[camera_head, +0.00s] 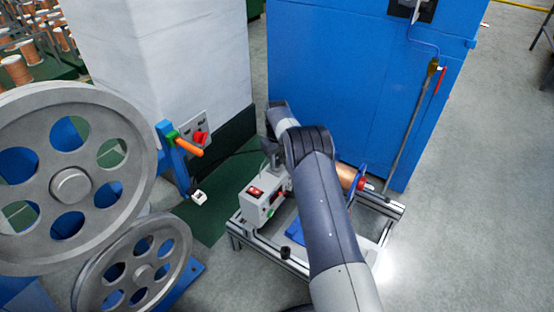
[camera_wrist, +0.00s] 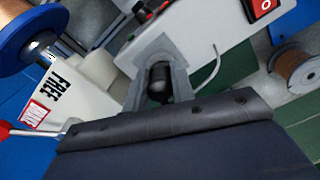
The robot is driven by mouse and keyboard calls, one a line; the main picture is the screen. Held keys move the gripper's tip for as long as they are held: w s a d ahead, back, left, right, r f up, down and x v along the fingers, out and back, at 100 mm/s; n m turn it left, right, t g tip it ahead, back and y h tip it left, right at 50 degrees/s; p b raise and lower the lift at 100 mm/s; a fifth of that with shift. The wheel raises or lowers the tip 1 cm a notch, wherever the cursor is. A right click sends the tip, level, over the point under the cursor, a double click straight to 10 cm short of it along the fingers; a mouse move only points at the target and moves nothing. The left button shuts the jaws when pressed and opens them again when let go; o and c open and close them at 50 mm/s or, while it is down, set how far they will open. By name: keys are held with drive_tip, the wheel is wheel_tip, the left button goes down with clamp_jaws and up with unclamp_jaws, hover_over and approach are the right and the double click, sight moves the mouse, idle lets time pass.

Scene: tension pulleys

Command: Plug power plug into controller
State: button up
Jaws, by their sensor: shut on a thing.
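The controller (camera_head: 258,197) is a white box with a red switch on top, on a metal frame at the middle of the head view. Its red switch side also shows at the top right of the wrist view (camera_wrist: 235,12). My gripper (camera_head: 270,160) is just above and behind the controller, partly hidden by my arm. In the wrist view my gripper (camera_wrist: 158,83) is shut on a black power plug (camera_wrist: 160,78), whose rounded back end shows between the grey fingers. The plug's prongs and the controller's socket are hidden, so I cannot tell whether they touch.
A copper spool (camera_head: 346,176) sits on the frame to the right of my gripper. A blue cabinet (camera_head: 350,80) and a white pillar (camera_head: 165,60) stand behind. Large grey pulleys (camera_head: 70,185) fill the left. A blue lever with an orange handle (camera_head: 188,146) stands between.

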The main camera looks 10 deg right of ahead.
drive_tip(key=shift+f+b, duration=0.3)
drive_tip(key=shift+f, duration=0.3)
drive_tip(key=o, duration=1)
wheel_tip(320, 180, up, 11)
drive_tip(key=p, duration=0.3)
drive_tip(key=shift+f, duration=0.1)
drive_tip(key=shift+f, duration=0.1)
wheel_tip(320, 180, down, 11)
drive_tip(key=b, duration=0.3)
drive_tip(key=shift+r, duration=0.3)
